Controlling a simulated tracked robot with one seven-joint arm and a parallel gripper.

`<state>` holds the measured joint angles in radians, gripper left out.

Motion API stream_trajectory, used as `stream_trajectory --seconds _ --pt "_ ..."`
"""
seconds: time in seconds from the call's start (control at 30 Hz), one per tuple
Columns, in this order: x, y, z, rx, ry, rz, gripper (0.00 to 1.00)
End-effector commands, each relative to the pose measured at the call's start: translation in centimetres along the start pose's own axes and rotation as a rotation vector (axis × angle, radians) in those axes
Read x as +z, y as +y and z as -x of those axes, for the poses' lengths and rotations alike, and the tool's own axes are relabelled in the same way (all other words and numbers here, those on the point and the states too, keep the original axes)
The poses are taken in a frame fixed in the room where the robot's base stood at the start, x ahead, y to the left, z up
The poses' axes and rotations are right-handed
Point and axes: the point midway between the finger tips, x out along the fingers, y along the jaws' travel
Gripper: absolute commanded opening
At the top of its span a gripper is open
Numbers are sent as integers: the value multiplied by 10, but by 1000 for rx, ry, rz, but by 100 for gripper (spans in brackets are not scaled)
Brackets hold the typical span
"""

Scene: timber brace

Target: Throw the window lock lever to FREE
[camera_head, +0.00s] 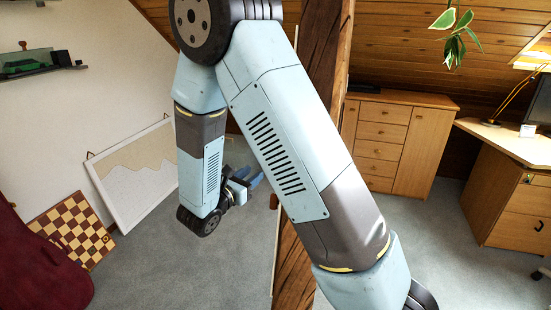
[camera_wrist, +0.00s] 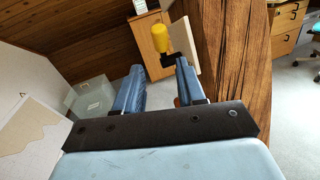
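A lever with a yellow grip (camera_wrist: 160,38) and a dark crank arm shows in the wrist view, beside the timber post (camera_wrist: 236,60). I take it for the window lock lever; no FREE marking is readable. My gripper (camera_wrist: 158,75) has its two blue fingers spread apart with nothing visible between them. The grip appears just beyond the fingertips, and the crank arm reaches down near the right fingertip; I cannot tell whether they touch. In the head view my gripper (camera_head: 251,181) is partly hidden behind my arm, and the lever is not visible.
The timber post (camera_head: 322,60) stands close to the right of my gripper. A pale panel (camera_wrist: 184,45) is behind the lever. A framed board (camera_head: 137,185) and a chessboard (camera_head: 73,228) lean at the left wall. A wooden cabinet (camera_head: 390,140) stands behind. Carpet is open at the right.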

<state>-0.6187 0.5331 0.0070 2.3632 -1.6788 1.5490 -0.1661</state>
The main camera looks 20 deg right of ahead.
Motion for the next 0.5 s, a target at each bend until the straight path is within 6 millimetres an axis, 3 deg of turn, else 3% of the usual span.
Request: stream_trajectory --seconds 0.5 --pt "0 -2 -87 -7 1 -3 39"
